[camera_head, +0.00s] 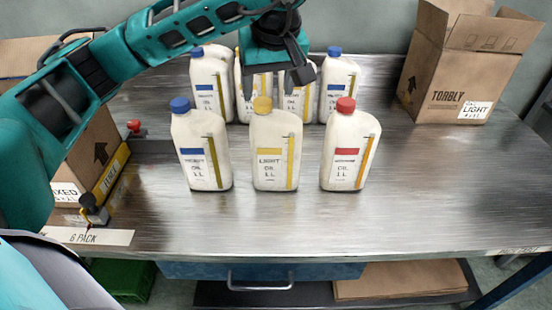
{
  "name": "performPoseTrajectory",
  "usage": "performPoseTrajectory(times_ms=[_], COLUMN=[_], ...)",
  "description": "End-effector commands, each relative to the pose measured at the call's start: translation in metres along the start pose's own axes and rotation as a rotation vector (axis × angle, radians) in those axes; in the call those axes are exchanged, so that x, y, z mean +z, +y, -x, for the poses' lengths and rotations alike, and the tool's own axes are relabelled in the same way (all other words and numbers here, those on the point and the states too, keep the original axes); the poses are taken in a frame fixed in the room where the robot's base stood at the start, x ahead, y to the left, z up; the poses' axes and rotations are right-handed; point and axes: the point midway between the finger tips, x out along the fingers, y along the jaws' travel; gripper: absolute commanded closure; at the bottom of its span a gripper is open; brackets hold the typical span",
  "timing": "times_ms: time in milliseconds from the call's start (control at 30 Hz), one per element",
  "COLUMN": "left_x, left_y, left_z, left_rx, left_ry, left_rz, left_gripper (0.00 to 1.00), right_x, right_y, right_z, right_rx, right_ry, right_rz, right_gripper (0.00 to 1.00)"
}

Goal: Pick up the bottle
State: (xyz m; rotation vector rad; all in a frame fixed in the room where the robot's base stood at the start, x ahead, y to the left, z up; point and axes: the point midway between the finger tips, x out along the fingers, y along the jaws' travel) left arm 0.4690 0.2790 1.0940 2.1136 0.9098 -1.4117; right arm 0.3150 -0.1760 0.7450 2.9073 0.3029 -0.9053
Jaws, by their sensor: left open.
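Several white oil bottles stand upright on the metal table (440,190) in two rows. In the front row are a blue-capped bottle (201,155), a yellow-capped bottle (275,155) and a red-capped bottle (350,155). The back row holds several more, including blue-capped ones at the left (209,88) and right (337,88). My left gripper (272,92) points down over the middle of the back row, open, its fingers in front of the middle back bottles and partly hiding them. I cannot tell whether it touches any. My right gripper is not in view.
An open cardboard box marked TORBLY (450,70) stands at the back right. The table's right side is clear.

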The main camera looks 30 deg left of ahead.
Motion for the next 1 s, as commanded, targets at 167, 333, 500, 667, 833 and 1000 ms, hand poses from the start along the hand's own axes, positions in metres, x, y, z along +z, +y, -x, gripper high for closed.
performPoseTrajectory(times_ms=[167, 333, 500, 667, 833, 1000], left_x=[0.0, -0.003, -0.003, -0.003, -0.003, -0.003], left_y=[-0.001, -0.005, -0.004, -0.004, -0.004, -0.004], left_z=[-0.01, -0.034, -0.053, -0.056, -0.056, -0.056], left_rx=[-0.001, -0.005, -0.001, 0.0, 0.0, 0.0], left_ry=[-0.003, -0.003, -0.002, 0.0, -0.001, -0.001], left_rz=[0.0, 0.001, 0.001, 0.0, 0.0, 0.0], left_gripper=[0.31, 0.31, 0.31, 0.31, 0.37, 0.54], right_x=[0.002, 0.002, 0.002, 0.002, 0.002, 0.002], right_y=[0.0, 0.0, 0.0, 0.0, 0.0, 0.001], right_z=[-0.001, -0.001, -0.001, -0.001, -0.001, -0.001], right_rx=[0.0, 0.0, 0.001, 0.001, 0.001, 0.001], right_ry=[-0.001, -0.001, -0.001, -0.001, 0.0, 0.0], right_rz=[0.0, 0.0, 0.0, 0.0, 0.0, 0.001], right_gripper=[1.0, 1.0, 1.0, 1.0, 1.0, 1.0])
